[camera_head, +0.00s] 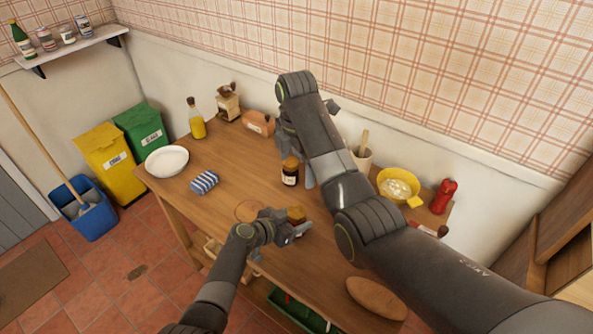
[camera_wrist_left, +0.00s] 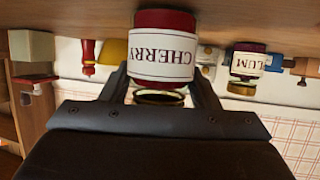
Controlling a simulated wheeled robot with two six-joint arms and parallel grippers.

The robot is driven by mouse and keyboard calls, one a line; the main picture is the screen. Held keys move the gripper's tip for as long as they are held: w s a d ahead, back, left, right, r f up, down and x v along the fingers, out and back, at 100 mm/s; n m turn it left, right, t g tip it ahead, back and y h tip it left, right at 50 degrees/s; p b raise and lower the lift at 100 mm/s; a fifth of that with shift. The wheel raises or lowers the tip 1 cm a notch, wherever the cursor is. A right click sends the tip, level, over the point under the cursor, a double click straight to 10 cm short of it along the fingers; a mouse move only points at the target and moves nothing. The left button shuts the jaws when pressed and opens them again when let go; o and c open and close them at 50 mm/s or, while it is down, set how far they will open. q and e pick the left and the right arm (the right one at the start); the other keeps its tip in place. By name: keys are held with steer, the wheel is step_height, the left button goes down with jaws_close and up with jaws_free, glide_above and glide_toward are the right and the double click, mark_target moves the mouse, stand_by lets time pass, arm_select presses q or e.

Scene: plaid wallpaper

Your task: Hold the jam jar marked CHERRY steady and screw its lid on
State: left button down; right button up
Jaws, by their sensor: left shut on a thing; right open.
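The CHERRY jar (camera_wrist_left: 163,52), red with a white label, stands between the fingers of my left gripper (camera_wrist_left: 158,88), which is shut on it. In the head view my left gripper (camera_head: 292,228) is at the table's front, and the jar's gold-brown top (camera_head: 297,214) shows above it. A gold-rimmed dark round (camera_wrist_left: 160,97) shows at the jar's top in the wrist view; I cannot tell how it is seated. My right gripper (camera_head: 301,168) is open, farther back beside the PLUM jar (camera_head: 290,178); its own arm partly hides it.
The wooden table (camera_head: 225,185) also bears a white plate (camera_head: 167,161), striped cloth (camera_head: 204,182), oil bottle (camera_head: 196,122), grinder (camera_head: 228,102), yellow bowl (camera_head: 398,184), red mill (camera_head: 443,197) and oval board (camera_head: 376,298). A round mat (camera_head: 246,211) lies left of the CHERRY jar.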

arm_select(q)
steer(key=shift+c, duration=2.1)
jaws_free()
steer(key=shift+s+a+r, duration=0.25)
steer(key=shift+s+a, duration=0.1)
steer(key=shift+a, duration=0.1)
steer(key=b+v, duration=0.1)
steer(key=v, duration=1.5)
steer(key=shift+r, duration=0.2)
